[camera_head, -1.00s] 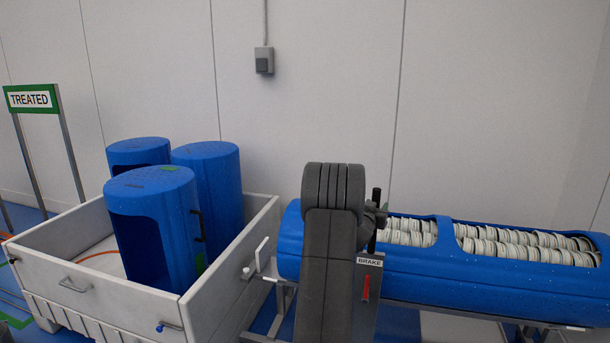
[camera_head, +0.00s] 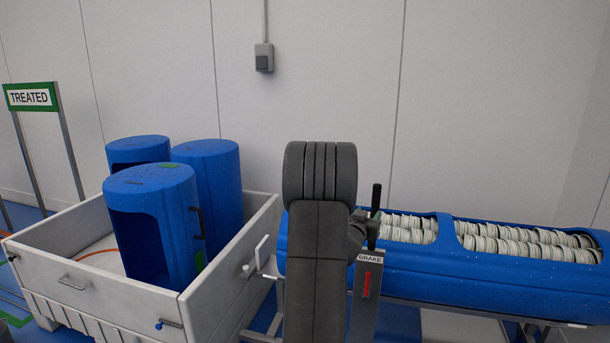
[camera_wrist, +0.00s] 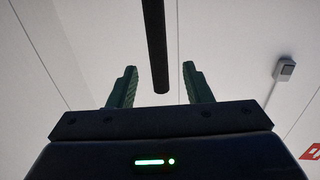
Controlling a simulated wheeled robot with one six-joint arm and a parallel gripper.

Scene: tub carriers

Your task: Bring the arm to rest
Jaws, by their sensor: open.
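My gripper (camera_wrist: 160,90) shows in the wrist view with its two green fingers apart. A dark bar (camera_wrist: 154,45) comes down from the top of that view and ends between the fingers in the picture; it touches neither finger. How far it is from them in depth I cannot tell. A black upright handle (camera_head: 376,200) stands just right of my arm, above a plate marked BRAKE (camera_head: 370,257) with a red lever (camera_head: 366,284).
A blue tub (camera_head: 480,276) filled with pale rings lies on a frame at right, partly behind my arm. A white-walled cart (camera_head: 90,292) at left holds three upright blue tubs (camera_head: 150,220). A TREATED sign (camera_head: 30,97) stands behind it. A wall box (camera_head: 264,60) hangs above.

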